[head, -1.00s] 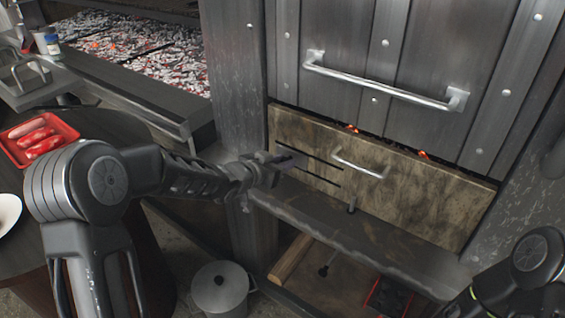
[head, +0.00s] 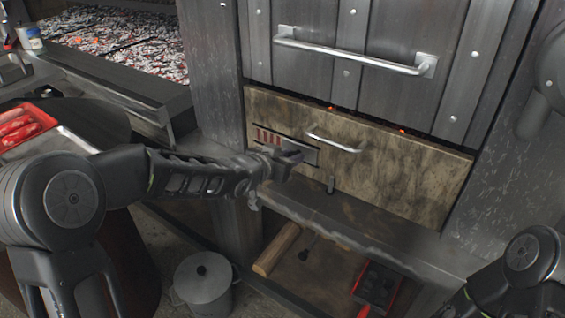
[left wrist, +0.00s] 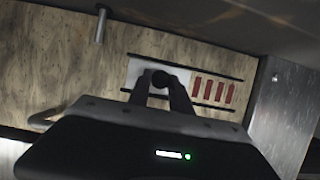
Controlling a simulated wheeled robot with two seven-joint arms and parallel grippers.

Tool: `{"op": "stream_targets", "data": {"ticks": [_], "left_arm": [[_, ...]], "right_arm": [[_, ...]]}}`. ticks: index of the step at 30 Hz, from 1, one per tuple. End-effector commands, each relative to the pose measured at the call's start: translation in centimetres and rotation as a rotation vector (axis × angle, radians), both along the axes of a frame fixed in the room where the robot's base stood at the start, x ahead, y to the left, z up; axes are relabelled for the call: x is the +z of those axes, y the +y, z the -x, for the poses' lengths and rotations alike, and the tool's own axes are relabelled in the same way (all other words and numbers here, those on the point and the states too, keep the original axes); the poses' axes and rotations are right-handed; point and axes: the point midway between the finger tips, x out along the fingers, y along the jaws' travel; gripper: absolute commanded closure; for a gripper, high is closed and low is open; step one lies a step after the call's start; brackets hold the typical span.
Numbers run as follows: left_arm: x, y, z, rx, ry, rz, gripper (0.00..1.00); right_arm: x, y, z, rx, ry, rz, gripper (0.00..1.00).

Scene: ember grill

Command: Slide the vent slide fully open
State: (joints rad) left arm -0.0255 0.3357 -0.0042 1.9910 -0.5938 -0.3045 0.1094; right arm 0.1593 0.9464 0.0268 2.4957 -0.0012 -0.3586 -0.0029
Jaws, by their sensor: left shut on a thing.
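The vent slide (head: 307,153) is a light metal plate on two dark rails in the tan stone-like panel (head: 400,170). It also shows in the left wrist view (left wrist: 133,72), with a dark round knob (left wrist: 161,78) on it. Several red-glowing vent slots (head: 268,137) are uncovered left of the plate; in the left wrist view the slots (left wrist: 213,90) are to its right. My left gripper (head: 294,155) is at the plate, its fingers (left wrist: 162,84) shut on the knob. It hides part of the plate. My right gripper is not in view; only my right arm shows at lower right.
A bar handle (head: 335,141) is on the panel just right of the slide. A larger handle (head: 350,58) is on the metal door above. A ledge (head: 350,218) runs below the panel, with a small dark peg (head: 331,185) above it. A lidded pot (head: 203,283) stands low.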

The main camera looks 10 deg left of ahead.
Motion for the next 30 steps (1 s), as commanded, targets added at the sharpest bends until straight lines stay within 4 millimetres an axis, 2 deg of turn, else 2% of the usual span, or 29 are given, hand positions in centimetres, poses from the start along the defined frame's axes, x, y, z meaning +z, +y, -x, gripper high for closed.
{"op": "stream_targets", "data": {"ticks": [1, 9, 10, 17, 25, 30], "left_arm": [[-0.1, -0.5, 0.2, -0.007, 0.001, 0.000, 1.00], [0.0, -0.8, 0.3, -0.012, 0.005, 0.001, 1.00], [0.0, -0.8, 0.3, -0.012, 0.005, 0.001, 0.73], [0.0, -0.7, 0.2, -0.010, 0.004, 0.001, 0.54], [0.1, -0.4, 0.3, -0.006, 0.002, 0.001, 0.54], [0.7, 0.1, 1.3, -0.005, 0.001, 0.001, 0.54]], "right_arm": [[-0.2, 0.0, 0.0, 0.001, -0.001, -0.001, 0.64], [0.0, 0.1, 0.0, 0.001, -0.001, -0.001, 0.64], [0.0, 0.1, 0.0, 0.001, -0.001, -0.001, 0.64], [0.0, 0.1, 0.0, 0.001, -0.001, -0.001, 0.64], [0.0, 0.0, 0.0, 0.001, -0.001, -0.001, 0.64], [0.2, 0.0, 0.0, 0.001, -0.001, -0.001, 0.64]]}}
